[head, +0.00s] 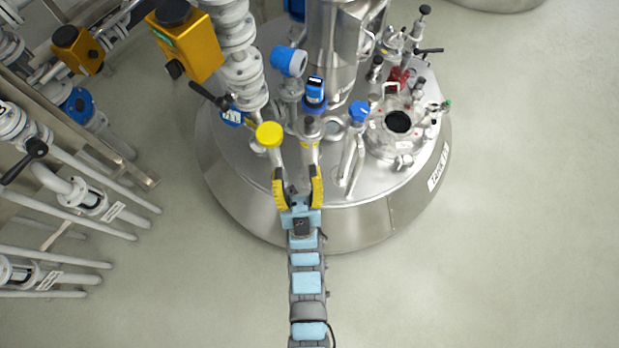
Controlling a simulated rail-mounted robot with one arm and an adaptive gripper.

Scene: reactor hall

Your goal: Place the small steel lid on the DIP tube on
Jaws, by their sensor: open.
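My gripper (298,172) is open, its two yellow fingers pointing up the picture over the near rim of the steel reactor top (240,165). I make out nothing held between the fingers. A short steel pipe with a yellow cap (269,134) stands just beyond the left fingertip. A steel pipe (310,150) with a blue-topped fitting (315,92) stands just beyond the right fingertip. I cannot tell which pipe is the DIP tube, or whether the fingers touch either one. I cannot make out the small steel lid.
A blue-capped angled pipe (357,112) stands right of my gripper. Further right is a round port with a dark opening (397,122), ringed by valves. A thick flanged pipe (238,50) and a yellow box (186,45) rise upper left. White pipes (60,215) fill the left side; right floor is clear.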

